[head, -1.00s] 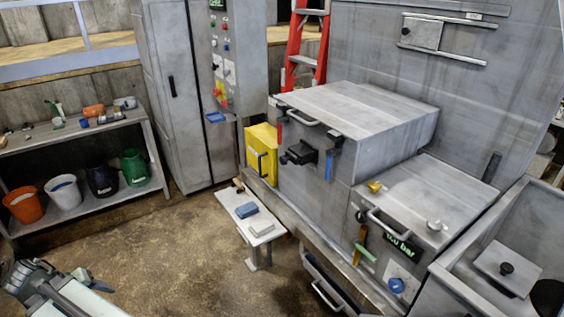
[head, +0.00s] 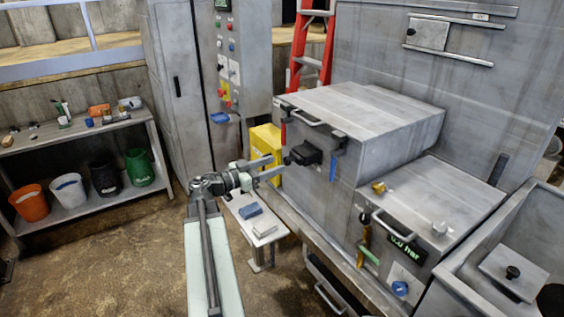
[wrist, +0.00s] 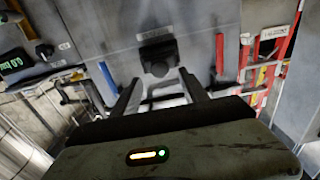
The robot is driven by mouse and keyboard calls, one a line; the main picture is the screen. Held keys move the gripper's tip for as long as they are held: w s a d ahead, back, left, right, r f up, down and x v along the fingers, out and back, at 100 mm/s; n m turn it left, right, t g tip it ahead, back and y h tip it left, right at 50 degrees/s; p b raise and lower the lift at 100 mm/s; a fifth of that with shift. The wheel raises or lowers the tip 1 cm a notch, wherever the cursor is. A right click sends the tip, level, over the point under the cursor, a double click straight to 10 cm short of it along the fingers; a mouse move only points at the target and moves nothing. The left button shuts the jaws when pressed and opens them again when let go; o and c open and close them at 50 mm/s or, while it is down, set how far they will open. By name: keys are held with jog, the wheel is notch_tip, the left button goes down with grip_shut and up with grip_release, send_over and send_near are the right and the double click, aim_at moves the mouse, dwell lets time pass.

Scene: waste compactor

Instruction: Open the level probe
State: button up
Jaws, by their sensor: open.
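A black boxy fitting (head: 304,153) sticks out from the front of the grey chamber, and it looks like the level probe, though no readable label confirms this. In the wrist view the fitting (wrist: 158,55) is straight ahead, beyond the fingertips. My gripper (head: 274,167) is open and empty, just left of the fitting and pointing at it. In the wrist view my gripper (wrist: 158,82) shows both fingers spread, with a gap before the fitting. The fitting looks closed from here.
A blue handle (head: 334,168) and a red handle (head: 283,132) flank the fitting. A silver bar handle (head: 308,122) is above it. A yellow box (head: 262,146) is behind. Open floor lies to the left.

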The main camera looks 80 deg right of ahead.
aim_at(285, 161)
jog(key=x, duration=0.3)
jog(key=shift+s+d, duration=0.25)
jog(key=shift+d, duration=0.05)
grip_shut()
dwell(1.1)
